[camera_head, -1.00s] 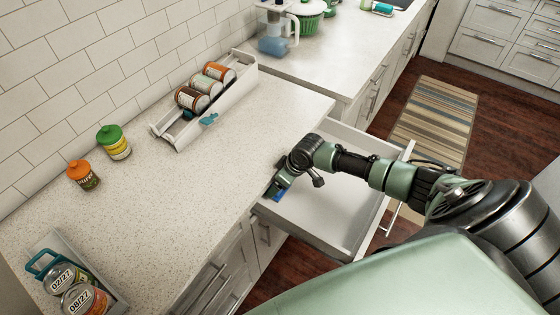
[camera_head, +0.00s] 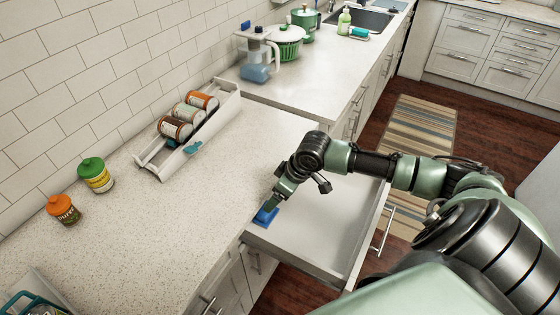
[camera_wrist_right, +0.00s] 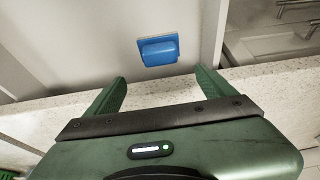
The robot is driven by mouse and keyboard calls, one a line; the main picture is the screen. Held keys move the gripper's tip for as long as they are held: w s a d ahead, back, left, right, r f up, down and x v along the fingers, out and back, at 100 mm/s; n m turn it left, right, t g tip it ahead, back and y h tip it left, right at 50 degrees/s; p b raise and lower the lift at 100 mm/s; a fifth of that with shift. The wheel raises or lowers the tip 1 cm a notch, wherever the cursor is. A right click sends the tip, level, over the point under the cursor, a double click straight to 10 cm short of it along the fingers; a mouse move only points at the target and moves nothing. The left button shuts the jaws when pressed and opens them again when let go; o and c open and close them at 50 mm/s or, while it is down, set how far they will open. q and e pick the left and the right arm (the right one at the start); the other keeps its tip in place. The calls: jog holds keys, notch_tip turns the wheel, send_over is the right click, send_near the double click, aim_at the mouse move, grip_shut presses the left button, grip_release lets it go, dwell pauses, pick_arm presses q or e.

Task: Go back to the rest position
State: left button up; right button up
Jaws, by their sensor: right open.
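My right gripper (camera_head: 274,204) is over the open drawer (camera_head: 320,225), near its left end by the counter edge. In the right wrist view the gripper (camera_wrist_right: 160,78) is open, with nothing between its two green fingers. A small blue object (camera_head: 264,216) lies in the drawer just beyond the fingertips. It also shows in the right wrist view (camera_wrist_right: 158,50), apart from the fingers. My left gripper is not in view.
On the counter (camera_head: 150,230) are an orange-lidded jar (camera_head: 63,209), a green-lidded jar (camera_head: 95,175) and a white rack (camera_head: 205,130) holding three cans. A pitcher (camera_head: 258,60) and a green pot (camera_head: 287,42) stand farther back. A striped rug (camera_head: 425,120) lies on the floor.

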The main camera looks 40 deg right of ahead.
jog(key=shift+s+r, duration=0.2)
jog(key=shift+r, duration=0.3)
